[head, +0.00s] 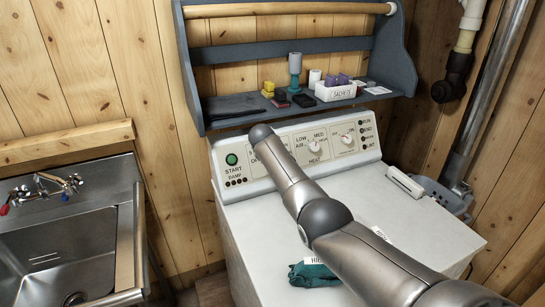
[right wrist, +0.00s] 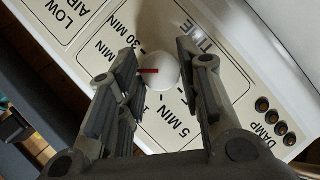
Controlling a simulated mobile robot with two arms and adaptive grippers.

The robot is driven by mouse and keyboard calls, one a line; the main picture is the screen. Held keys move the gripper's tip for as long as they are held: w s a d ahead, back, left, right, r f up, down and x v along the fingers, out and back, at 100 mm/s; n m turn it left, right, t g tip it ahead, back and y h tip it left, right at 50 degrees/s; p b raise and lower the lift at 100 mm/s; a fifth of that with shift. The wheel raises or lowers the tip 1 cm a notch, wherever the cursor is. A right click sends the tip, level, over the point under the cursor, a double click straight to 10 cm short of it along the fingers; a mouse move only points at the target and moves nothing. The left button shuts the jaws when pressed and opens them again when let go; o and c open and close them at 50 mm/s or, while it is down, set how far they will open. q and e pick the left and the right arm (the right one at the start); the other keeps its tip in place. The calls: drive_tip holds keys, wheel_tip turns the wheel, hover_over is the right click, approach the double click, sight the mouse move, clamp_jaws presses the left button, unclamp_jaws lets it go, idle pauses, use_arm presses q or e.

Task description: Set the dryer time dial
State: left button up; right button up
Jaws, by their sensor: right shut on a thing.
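The white dryer (head: 335,200) stands in the middle of the head view, its control panel (head: 372,152) at the back. My right arm crosses in front of it from the lower right and hides the time dial there. In the right wrist view the time dial (right wrist: 166,77) is a round white knob with a red mark. The mark points left in the picture, between the 30 MIN and 5 MIN labels. My right gripper (right wrist: 158,66) has its fingers on either side of the dial and is shut on it. My left gripper is not in view.
A green START button (head: 231,159), a heat dial (head: 314,146) and another dial (head: 347,139) share the panel. A blue-grey shelf (head: 235,121) with small items hangs above. A teal cloth (head: 313,274) lies on the dryer top. A metal sink (head: 50,245) stands left.

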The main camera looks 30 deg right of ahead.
drive_tip(key=o, duration=1)
drive_tip(key=shift+s+f, duration=0.1)
drive_tip(key=shift+v, duration=6)
drive_tip(key=shift+f, duration=0.1)
